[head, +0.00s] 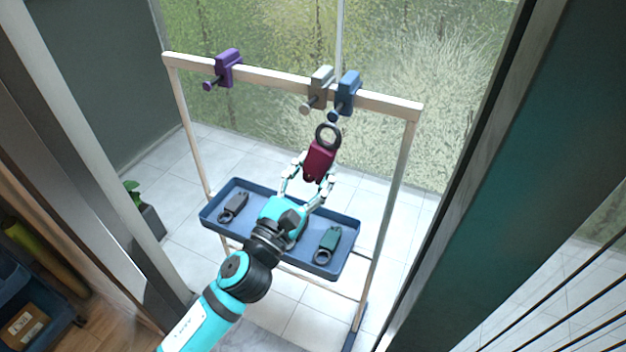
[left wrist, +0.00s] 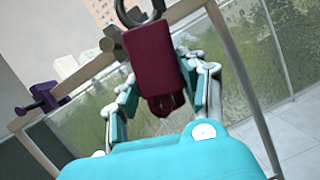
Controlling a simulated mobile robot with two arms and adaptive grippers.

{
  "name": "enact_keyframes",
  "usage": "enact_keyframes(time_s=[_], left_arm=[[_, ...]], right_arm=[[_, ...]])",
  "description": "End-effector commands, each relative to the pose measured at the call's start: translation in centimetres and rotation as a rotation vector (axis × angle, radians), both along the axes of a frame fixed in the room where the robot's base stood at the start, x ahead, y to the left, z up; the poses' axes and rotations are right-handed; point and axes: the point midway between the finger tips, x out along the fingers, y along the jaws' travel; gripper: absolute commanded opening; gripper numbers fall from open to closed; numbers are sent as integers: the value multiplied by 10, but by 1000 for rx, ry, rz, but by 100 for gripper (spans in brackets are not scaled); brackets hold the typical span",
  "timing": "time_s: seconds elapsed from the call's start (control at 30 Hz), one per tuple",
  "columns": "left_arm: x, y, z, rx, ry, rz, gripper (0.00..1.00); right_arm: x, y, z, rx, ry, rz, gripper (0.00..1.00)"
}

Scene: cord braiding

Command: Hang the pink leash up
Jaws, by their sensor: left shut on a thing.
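The pink leash (head: 320,160) has a dark pink, almost maroon body with a dark ring at its top end. My left gripper (head: 308,178) is shut on its body and holds it up in front of the rack, ring end up, above the tray. In the head view the ring is just below the blue hook (head: 347,94) and the beige hook (head: 319,88), apart from both pegs. In the left wrist view the leash body (left wrist: 152,60) is between the fingers, and its ring is cut off by the top edge. My right gripper is in neither view.
A purple hook (head: 226,68) sits toward the left of the wooden rack's top bar (head: 275,76). A blue tray (head: 345,262) below holds a dark grey leash (head: 233,207) and a green leash (head: 328,245). A plant pot (head: 150,220) stands at left.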

Motion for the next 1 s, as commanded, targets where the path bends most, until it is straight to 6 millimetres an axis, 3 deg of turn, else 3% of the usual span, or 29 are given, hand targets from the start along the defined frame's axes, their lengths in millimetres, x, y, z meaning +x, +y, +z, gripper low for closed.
enact_keyframes(time_s=[1.0], left_arm=[[61, -24, -2, -1, 0, 2, 6]], right_arm=[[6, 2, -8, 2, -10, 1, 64]])
